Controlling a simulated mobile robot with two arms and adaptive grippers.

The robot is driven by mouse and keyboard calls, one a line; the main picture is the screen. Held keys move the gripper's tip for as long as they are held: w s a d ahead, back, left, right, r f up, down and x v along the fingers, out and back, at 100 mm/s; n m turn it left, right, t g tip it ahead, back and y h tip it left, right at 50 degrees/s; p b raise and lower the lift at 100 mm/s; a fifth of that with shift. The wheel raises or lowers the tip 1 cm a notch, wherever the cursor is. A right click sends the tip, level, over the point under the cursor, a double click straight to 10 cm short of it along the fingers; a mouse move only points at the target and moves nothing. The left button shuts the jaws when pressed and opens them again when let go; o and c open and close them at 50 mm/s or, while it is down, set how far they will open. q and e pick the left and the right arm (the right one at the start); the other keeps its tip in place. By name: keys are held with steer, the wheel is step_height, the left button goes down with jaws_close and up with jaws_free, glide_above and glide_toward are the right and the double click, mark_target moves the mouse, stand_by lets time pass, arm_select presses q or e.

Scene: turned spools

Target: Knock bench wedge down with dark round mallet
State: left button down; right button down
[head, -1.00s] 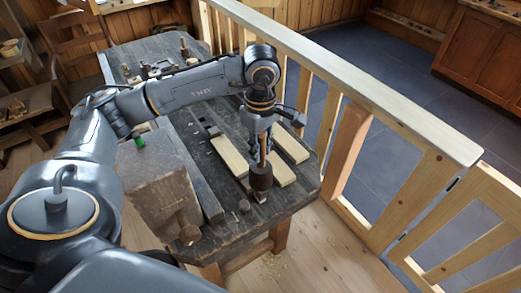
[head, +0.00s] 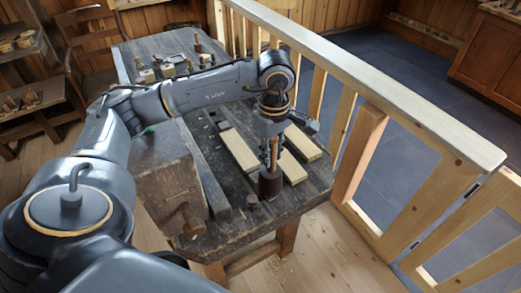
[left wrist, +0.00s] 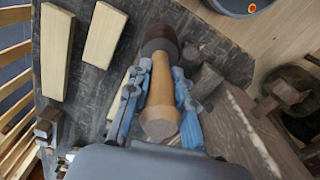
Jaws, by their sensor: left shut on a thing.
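The dark round mallet has a dark cylindrical head (head: 270,184) and a pale wooden handle, which shows well in the left wrist view (left wrist: 161,88). My left gripper (head: 270,155) is shut on the handle, with its fingers on both sides of it. The mallet is upright, head down, low over the near end of the workbench (head: 284,203). The bench wedge is not clearly visible; the spot under the head is hidden. I cannot tell whether the head touches anything. A small dark peg (head: 252,202) stands just left of the head. My right gripper is not in view.
Pale boards (head: 239,151) lie on the bench beyond and right of the mallet. A wooden vise block (head: 165,180) is at the left. A wooden railing (head: 370,110) runs along the right side. Small tools stand at the far end.

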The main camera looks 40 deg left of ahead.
mark_target(272, 143)
arm_select(q)
steer(key=shift+r+p, duration=0.75)
steer(key=shift+r, duration=0.95)
steer(key=shift+f, duration=0.1)
step_height(272, 143, down, 4)
steer(key=b, duration=0.4)
steer(key=shift+f, duration=0.1)
steer(key=shift+r+p, duration=0.3)
steer(key=shift+r, duration=0.4)
step_height(272, 143, up, 2)
steer(key=shift+r+p, duration=0.2)
steer(key=shift+p, duration=0.3)
steer(key=shift+f, duration=0.1)
